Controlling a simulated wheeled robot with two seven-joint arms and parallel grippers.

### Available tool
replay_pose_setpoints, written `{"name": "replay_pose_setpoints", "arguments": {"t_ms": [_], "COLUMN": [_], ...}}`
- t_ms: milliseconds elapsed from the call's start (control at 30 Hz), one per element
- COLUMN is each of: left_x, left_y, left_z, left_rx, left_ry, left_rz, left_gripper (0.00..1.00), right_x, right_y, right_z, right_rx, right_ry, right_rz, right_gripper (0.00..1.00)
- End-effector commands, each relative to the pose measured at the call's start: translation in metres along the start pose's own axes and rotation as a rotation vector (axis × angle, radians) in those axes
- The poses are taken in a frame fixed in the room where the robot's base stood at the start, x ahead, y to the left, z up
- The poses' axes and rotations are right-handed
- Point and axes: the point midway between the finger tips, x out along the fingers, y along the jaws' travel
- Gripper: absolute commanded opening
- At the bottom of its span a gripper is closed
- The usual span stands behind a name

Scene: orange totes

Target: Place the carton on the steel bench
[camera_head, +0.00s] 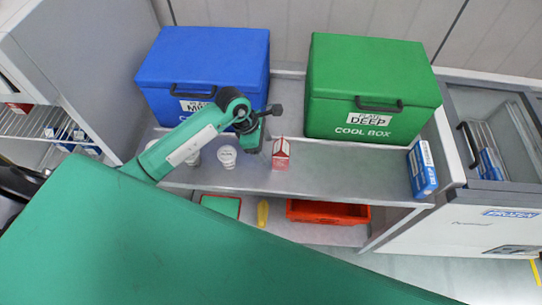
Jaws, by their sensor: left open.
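A small red and white carton (281,155) with a peaked top stands upright on the steel bench (330,178), near the middle. My left arm reaches in from the left over the bench. My left gripper (266,132) is open and empty, just behind and to the left of the carton's top, and looks apart from it. The gripper's fingers are small and partly hidden by the wrist. My right gripper is not in view.
A blue cool box (225,60) and a green cool box (370,70) stand at the back of the bench. White tubs (227,157) sit left of the carton. A blue box (422,170) stands at the right end. An orange tote (328,212) is below. A freezer (470,220) stands right.

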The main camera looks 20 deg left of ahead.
Motion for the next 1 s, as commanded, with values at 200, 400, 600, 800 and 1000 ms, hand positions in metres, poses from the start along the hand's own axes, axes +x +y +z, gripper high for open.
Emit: {"name": "replay_pose_setpoints", "arguments": {"t_ms": [200,400,600,800,1000], "left_x": [-0.037,-0.052,-0.053,-0.053,-0.053], "left_y": [0.001,0.000,0.000,0.000,0.000], "left_z": [-0.001,0.000,0.000,0.000,0.000], "left_rx": [0.001,-0.001,-0.001,-0.001,-0.001], "left_ry": [0.001,0.000,-0.001,0.000,0.000], "left_rz": [0.004,0.001,0.000,0.000,0.000], "left_gripper": [0.69,0.69,0.69,0.69,0.69], "right_x": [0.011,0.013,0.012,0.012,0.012], "right_y": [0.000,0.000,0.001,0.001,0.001], "right_z": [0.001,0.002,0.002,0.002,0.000], "right_rx": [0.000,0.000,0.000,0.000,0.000], "right_ry": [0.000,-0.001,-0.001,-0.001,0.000], "right_rz": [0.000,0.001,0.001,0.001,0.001], "right_gripper": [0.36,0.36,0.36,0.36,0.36]}}
